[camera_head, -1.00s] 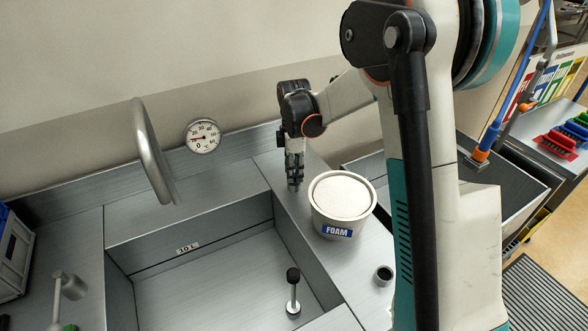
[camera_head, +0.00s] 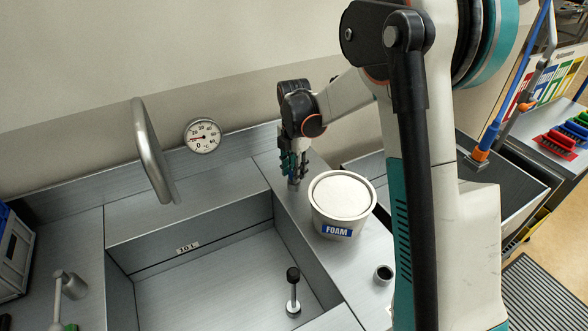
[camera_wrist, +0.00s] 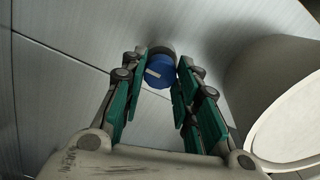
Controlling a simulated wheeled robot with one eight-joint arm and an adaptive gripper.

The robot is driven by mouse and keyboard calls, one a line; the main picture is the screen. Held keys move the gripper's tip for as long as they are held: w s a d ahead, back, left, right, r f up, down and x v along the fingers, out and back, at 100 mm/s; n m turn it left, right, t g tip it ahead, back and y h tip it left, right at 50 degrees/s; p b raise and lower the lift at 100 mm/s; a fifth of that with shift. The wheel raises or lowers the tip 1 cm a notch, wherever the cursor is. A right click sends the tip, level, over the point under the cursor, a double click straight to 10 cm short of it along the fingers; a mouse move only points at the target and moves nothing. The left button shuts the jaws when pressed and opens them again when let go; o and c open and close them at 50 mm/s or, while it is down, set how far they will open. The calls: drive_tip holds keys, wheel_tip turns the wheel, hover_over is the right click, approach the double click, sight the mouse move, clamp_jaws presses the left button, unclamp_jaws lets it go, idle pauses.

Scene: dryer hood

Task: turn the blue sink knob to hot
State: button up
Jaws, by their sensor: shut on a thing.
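The blue sink knob (camera_wrist: 159,71) shows between my fingertips in the wrist view, with a pale bar mark slanting across its face. It sits on a short grey post on the steel counter. My gripper (camera_wrist: 162,66) is closed around the knob with green-padded fingers on both sides. In the head view my gripper (camera_head: 294,175) points down onto the grey post (camera_head: 294,185), and the fingers hide the blue cap. The curved faucet (camera_head: 150,155) stands over the back of the sink. The dial thermometer (camera_head: 202,136) is on the wall, its red needle in the low range.
A white FOAM tub (camera_head: 340,205) stands close to the right of my gripper. The sink basin (camera_head: 215,270) lies to the left and in front, with a black-topped plug handle (camera_head: 293,290) in it. A crate (camera_head: 14,255) is at the far left.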

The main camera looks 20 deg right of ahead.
idle(0.4)
drive_tip(key=o, duration=1.1)
drive_tip(key=shift+c, duration=0.2)
wheel_tip(320, 180, up, 12)
